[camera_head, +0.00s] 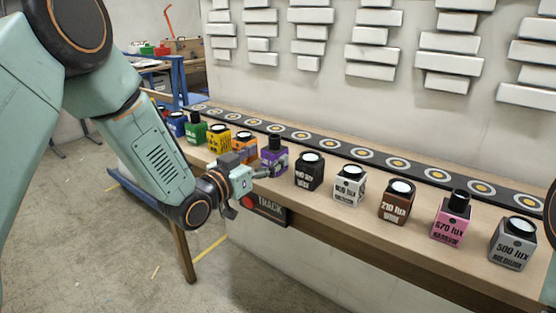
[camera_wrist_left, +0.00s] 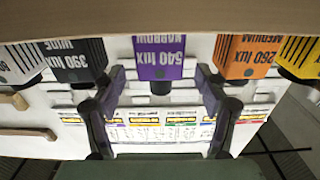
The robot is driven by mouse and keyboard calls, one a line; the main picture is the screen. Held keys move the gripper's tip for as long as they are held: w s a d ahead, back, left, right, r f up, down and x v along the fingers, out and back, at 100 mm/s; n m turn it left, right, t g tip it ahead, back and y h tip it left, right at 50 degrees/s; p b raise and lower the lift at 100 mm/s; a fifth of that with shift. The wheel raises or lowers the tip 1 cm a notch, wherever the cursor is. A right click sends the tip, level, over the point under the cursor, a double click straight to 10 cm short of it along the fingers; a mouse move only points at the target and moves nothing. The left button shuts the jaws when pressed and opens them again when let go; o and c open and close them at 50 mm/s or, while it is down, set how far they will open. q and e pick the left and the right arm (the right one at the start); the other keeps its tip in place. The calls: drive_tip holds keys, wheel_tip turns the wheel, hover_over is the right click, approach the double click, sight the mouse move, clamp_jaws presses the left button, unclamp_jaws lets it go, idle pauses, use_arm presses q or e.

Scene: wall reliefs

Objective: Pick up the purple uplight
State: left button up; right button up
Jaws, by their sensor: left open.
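The purple uplight (camera_head: 275,157) is a small block with a black cylindrical top, upright on a wooden shelf. In the left wrist view the purple uplight (camera_wrist_left: 160,58) appears upside down, its label reading 540 lux NARROW. My left gripper (camera_head: 262,173) is at the shelf's front edge, close in front of the purple uplight. In the left wrist view its open fingers (camera_wrist_left: 160,78) appear on either side of the uplight's black top and label end, with gaps on both sides. How deep they reach is hard to tell. My right gripper is out of view.
An orange uplight (camera_head: 244,146) and a black uplight (camera_head: 309,171) flank the purple one. Several other coloured uplights line the wooden shelf (camera_head: 350,228). Behind them runs a dark strip with round discs (camera_head: 331,144). White blocks (camera_head: 372,54) project from the wall above.

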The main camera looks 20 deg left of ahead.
sight(268, 156)
use_arm(q)
drive_tip(key=w, duration=0.3)
drive_tip(key=shift+w+d+f+b, duration=0.15)
drive_tip(key=shift+d+f+b, duration=0.25)
drive_tip(key=shift+w+d, duration=0.1)
drive_tip(key=shift+w, duration=0.05)
drive_tip(key=shift+d+r, duration=0.2)
drive_tip(key=shift+d, duration=0.05)
drive_tip(key=shift+a+f, duration=0.1)
drive_tip(key=shift+a, duration=0.1)
drive_tip(key=c, duration=0.4)
drive_tip(key=shift+d, duration=0.15)
drive_tip(key=c, duration=0.9)
drive_tip(key=shift+c, duration=0.3)
